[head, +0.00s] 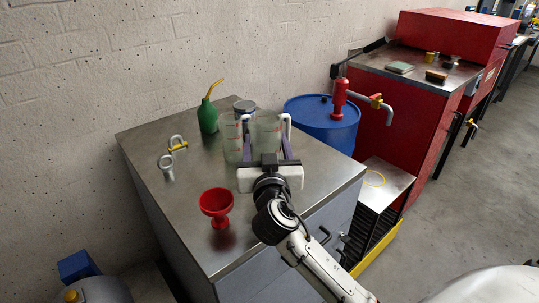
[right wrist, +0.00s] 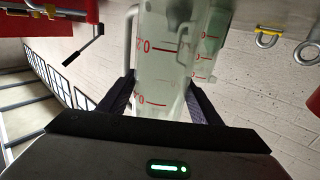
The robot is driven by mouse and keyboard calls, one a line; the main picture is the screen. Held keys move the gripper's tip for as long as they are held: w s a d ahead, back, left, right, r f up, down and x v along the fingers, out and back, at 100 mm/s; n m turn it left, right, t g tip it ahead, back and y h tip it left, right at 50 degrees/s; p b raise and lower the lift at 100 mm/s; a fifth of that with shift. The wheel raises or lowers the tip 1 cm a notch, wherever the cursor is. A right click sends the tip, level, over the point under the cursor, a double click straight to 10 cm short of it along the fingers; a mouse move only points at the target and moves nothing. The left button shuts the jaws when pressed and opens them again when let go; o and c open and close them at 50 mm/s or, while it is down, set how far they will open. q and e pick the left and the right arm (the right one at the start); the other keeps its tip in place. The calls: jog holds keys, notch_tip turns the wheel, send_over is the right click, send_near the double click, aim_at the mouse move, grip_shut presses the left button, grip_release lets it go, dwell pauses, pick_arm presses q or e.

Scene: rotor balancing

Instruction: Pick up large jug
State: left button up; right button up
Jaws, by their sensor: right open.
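Two clear measuring jugs with red marks stand side by side on the metal cabinet top in the head view. The larger jug (head: 265,124) is on the right, and the smaller jug (head: 231,143) is just to its left. My right gripper (head: 267,147) is open around the larger jug, with one finger on each side. In the right wrist view the larger jug (right wrist: 160,60) rises between the fingers of my right gripper (right wrist: 161,88), its handle on the left. The smaller jug (right wrist: 212,35) is partly hidden behind it. Finger contact cannot be told. My left gripper is not in view.
A red funnel (head: 216,205) stands near the front of the cabinet top (head: 180,212). Shackles (head: 177,143) and a green bottle (head: 208,117) are to the left, with a tin (head: 244,106) behind the jugs. A blue drum (head: 318,128) with a red pump (head: 339,98) stands behind right.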

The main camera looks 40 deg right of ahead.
jog(key=shift+c, duration=0.2)
jog(key=c, duration=0.7)
jog(key=shift+r, duration=0.1)
